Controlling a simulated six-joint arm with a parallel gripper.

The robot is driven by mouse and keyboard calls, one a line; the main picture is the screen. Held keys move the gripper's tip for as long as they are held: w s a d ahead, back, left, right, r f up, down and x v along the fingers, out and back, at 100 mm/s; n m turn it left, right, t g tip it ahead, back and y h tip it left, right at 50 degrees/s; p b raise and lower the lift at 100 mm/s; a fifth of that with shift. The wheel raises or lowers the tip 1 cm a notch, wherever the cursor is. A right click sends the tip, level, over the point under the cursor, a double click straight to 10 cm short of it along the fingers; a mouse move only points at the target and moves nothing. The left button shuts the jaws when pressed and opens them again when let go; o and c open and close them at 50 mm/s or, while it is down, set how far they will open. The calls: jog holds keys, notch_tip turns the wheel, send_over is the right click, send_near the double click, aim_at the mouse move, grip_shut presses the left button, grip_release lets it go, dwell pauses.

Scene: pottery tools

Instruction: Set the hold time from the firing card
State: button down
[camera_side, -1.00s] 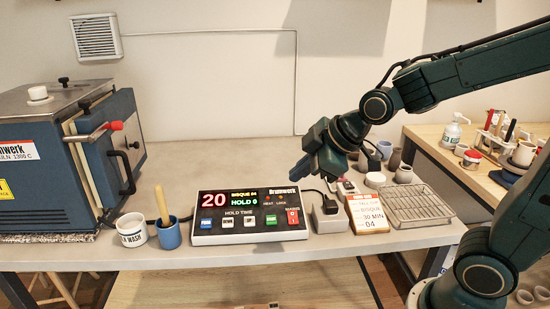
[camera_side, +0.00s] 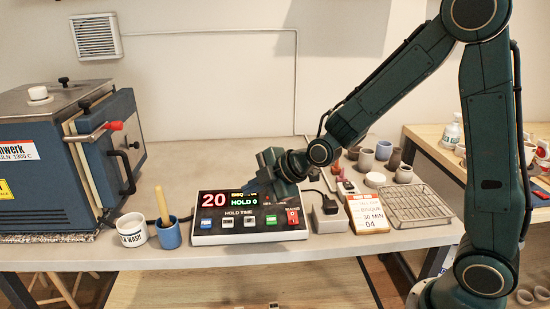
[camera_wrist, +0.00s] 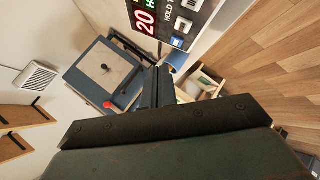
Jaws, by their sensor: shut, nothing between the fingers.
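The controller (camera_side: 215,240) sits near the bench's front edge, its display reading a red 20 and a green HOLD 0 (camera_side: 243,202). A row of coloured buttons (camera_side: 228,223) runs under the display, with a red switch (camera_side: 292,217) at the right end. In the wrist view the controller (camera_wrist: 185,30) shows at the top, partly cut off. The firing card (camera_side: 370,216) leans upright to the right, reading bisque, 30 MIN and 04. My gripper (camera_side: 252,191) is shut and empty above the controller's upper right part, hiding some of the display; its fingers (camera_wrist: 157,72) point ahead in the wrist view.
A blue kiln (camera_side: 60,185) stands at the left, with a white wash cup (camera_side: 132,232) and blue cup holding a wooden tool (camera_side: 169,236) beside it. A grey block with a plug (camera_side: 327,220) and a wire rack (camera_side: 420,205) lie right of the controller.

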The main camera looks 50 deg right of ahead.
aim_at(254, 225)
jog(key=shift+f, duration=0.1)
dwell(0.4)
jog(key=shift+w+d+f, duration=0.25)
jog(key=shift+f, duration=1.15)
jog(key=shift+w+d+f, duration=0.25)
jog(key=shift+w+f, duration=0.05)
jog(key=shift+f, duration=1.1)
jog(key=shift+w+d+f, duration=0.25)
jog(key=shift+f, duration=1.15)
jog(key=shift+w+d+f, duration=0.1)
jog(key=shift+d+f, duration=0.05)
jog(key=shift+f, duration=0.6)
jog(key=shift+r, duration=0.75)
dwell(0.5)
jog(key=shift+s+a+r, duration=0.2)
jog(key=shift+r, duration=0.6)
jog(key=shift+s+a+r, duration=0.15)
jog(key=shift+r, duration=0.7)
jog(key=shift+s+a+r, duration=0.2)
jog(key=shift+r, duration=0.6)
